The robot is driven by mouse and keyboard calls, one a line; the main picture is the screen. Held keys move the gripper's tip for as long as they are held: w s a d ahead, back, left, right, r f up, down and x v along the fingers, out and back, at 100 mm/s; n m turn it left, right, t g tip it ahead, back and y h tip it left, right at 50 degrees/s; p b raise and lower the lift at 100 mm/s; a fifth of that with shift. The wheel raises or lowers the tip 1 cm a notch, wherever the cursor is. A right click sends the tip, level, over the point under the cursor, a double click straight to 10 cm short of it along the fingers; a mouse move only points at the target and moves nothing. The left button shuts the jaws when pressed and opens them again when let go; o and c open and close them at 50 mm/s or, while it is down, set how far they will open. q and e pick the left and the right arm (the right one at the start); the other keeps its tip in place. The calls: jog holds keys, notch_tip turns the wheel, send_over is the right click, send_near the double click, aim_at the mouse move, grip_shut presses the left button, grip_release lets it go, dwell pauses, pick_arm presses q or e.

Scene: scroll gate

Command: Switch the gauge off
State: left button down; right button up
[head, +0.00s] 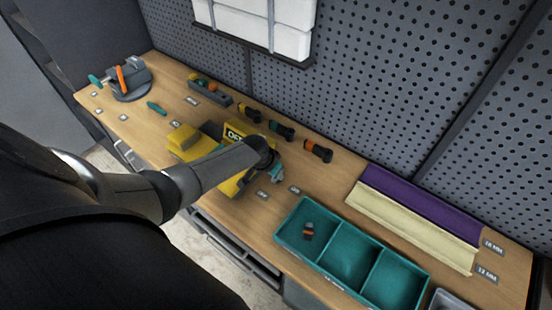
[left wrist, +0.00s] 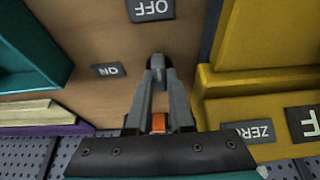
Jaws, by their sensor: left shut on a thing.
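The yellow gauge (head: 235,132) stands on the workbench, partly hidden behind my left arm in the head view. Its upright part carries a dark label, of which the letters "OF" show. In the left wrist view its yellow body (left wrist: 262,85) fills the right side, with a ZERO label. My left gripper (head: 277,177) is low beside the right end of the gauge. In the left wrist view its fingers (left wrist: 158,68) are closed together on a small dark part (left wrist: 166,70), mostly hidden by them. An OFF card (left wrist: 151,9) and an ON card (left wrist: 108,70) lie nearby. My right gripper is not seen.
A teal tray (head: 345,258) with compartments stands to the right, with a small part inside. Purple and cream strips (head: 415,220) lie beyond it. Orange and black tools (head: 318,150) lie along the pegboard. A vise (head: 130,80) stands at the far left.

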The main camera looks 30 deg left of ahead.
pick_arm(q)
jog(key=shift+s+f, duration=0.1)
jog(key=c, duration=0.8)
grip_release()
jog(key=shift+s+r+p, duration=0.15)
jog(key=shift+r+p, duration=0.15)
jog(key=shift+r, duration=0.3)
jog(key=v, duration=1.4)
jog(key=shift+p, duration=0.35)
